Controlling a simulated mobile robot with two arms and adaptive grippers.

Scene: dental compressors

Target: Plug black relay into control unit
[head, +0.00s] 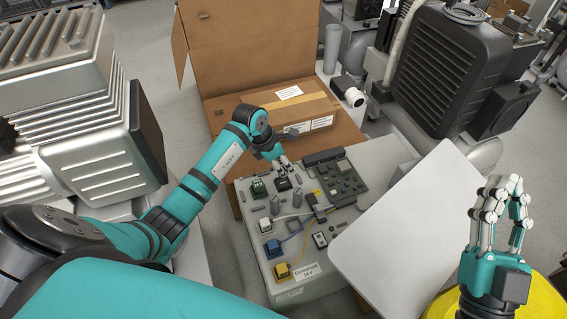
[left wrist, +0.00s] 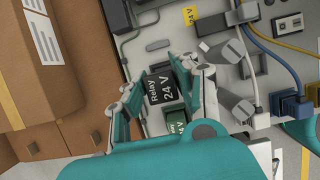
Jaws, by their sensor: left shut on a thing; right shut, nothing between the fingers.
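The control unit (head: 255,230) is a grey panel with several coloured blocks, wires and a dark circuit board. The black relay (left wrist: 161,88), labelled "Relay 24 V", is between the fingers of my left gripper (left wrist: 165,85) in the left wrist view. In the head view my left gripper (head: 281,164) is over the far part of the panel, with the black relay (head: 284,183) at its fingertips. Whether the relay is seated or just above the panel cannot be told. My right gripper (head: 500,190) is shut and empty, raised at the right, away from the panel.
A green relay (head: 258,188) sits right beside the black one. Blue (head: 272,248) and yellow (head: 281,271) blocks are at the near end. A white lid (head: 405,225) leans at the right. Cardboard boxes (head: 290,105) stand behind. Large compressors flank both sides.

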